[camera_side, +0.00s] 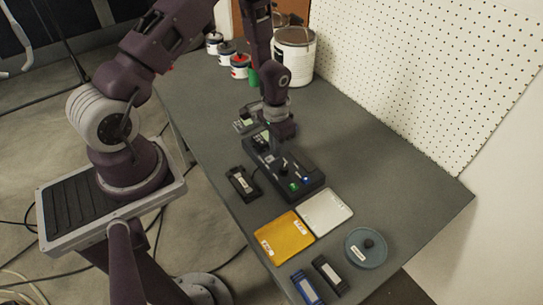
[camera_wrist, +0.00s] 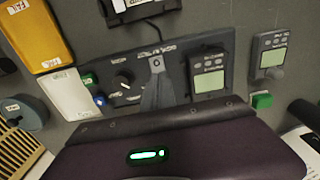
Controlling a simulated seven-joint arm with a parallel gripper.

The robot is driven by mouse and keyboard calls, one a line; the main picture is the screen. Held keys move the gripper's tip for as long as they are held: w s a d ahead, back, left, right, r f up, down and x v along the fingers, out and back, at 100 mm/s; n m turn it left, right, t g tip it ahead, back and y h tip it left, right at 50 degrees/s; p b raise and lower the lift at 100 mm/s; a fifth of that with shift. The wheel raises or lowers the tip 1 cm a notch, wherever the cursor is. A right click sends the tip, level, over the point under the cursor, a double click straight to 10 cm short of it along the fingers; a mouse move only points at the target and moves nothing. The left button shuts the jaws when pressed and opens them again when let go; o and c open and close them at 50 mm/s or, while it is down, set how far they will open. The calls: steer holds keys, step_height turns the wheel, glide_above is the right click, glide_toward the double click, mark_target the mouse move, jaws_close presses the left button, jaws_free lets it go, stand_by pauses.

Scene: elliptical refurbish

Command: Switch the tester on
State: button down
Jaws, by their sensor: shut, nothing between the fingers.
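The tester (camera_side: 312,187), a long black box on the bench, lies below my gripper (camera_side: 282,158). A meter with a pale screen (camera_wrist: 209,84) sits at the panel's right. My gripper (camera_wrist: 157,66) is shut and empty over the panel, right of the knob. Whether it touches is unclear.
A yellow tray (camera_side: 285,237) and white tray (camera_side: 325,211) lie nearer the front, beside a round teal dish (camera_side: 360,262). Black (camera_side: 329,273) and blue (camera_side: 306,288) packs lie at the front edge. A black device (camera_side: 242,184) lies left of the tester. Cans and a white bucket (camera_side: 293,58) stand behind.

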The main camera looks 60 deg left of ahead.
steer(key=shift+f, duration=0.15)
steer(key=shift+r, duration=3.55)
steer(key=shift+r, duration=0.1)
steer(key=s+d+r+t, duration=0.1)
steer(key=s+d+r, duration=0.1)
steer(key=r, duration=0.8)
steer(key=s+d+r+t, duration=0.1)
steer(key=s+d+r, duration=0.1)
steer(key=r, duration=0.7)
steer(key=s+d+r+t, duration=0.1)
steer(key=s+r, duration=0.3)
steer(key=s, duration=0.4)
steer(key=s+d+r+t, duration=0.2)
steer(key=s+r, duration=0.3)
steer(key=s, duration=0.3)
steer(key=shift+d+r+t, duration=0.3)
steer(key=shift+d, duration=0.6)
